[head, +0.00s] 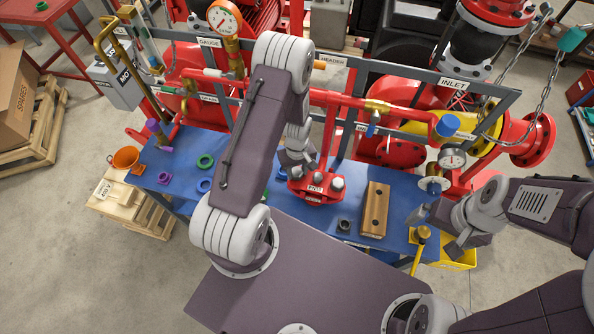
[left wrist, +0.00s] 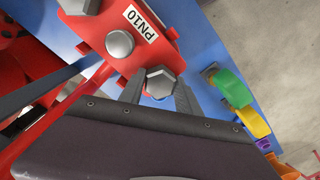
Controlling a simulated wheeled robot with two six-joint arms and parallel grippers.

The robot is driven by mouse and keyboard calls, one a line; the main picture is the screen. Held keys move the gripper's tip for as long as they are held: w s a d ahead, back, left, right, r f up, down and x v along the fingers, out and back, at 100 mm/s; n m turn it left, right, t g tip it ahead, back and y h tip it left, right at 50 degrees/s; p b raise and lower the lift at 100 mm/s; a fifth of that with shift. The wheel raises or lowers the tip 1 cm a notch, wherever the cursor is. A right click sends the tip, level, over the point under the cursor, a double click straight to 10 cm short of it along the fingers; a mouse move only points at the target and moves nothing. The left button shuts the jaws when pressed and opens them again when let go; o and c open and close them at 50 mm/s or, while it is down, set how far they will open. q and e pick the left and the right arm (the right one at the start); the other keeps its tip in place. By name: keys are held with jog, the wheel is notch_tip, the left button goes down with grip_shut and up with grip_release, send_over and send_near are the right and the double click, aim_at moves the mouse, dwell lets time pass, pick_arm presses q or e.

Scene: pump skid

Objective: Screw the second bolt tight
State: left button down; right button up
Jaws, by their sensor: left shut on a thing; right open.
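The red flange (head: 312,198) labelled PN10 sits on the blue bench top (head: 275,212), with several grey bolt heads on it. In the left wrist view the red flange (left wrist: 160,42) shows a hex bolt (left wrist: 161,82) at its edge and a rounder grey head (left wrist: 120,43) beside the label. My left gripper (left wrist: 160,92) is shut on the hex bolt, one finger on each side of it. In the head view my left gripper (head: 293,170) is at the flange's left side, partly hidden by my arm. My right gripper (head: 434,230) is open and empty at the bench's right end.
A wooden block (head: 375,210) with holes and a dark ring-shaped part (head: 343,226) lie right of the flange. Green rings (head: 205,161), an orange cup (head: 126,158) and purple parts are at left. Red pipework (head: 345,103) stands behind the flange.

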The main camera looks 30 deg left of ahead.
pick_arm(q)
jog(key=m, duration=0.4)
jog(key=shift+m, duration=0.4)
jog(key=m, duration=0.5)
jog(key=shift+m, duration=0.4)
jog(key=c, duration=0.8)
grip_release()
jog(key=shift+o, duration=0.2)
notch_tip(320, 180, up, 8)
jog(key=shift+r+b, duration=0.15)
jog(key=shift+b, duration=1.1)
jog(key=shift+r, duration=0.35)
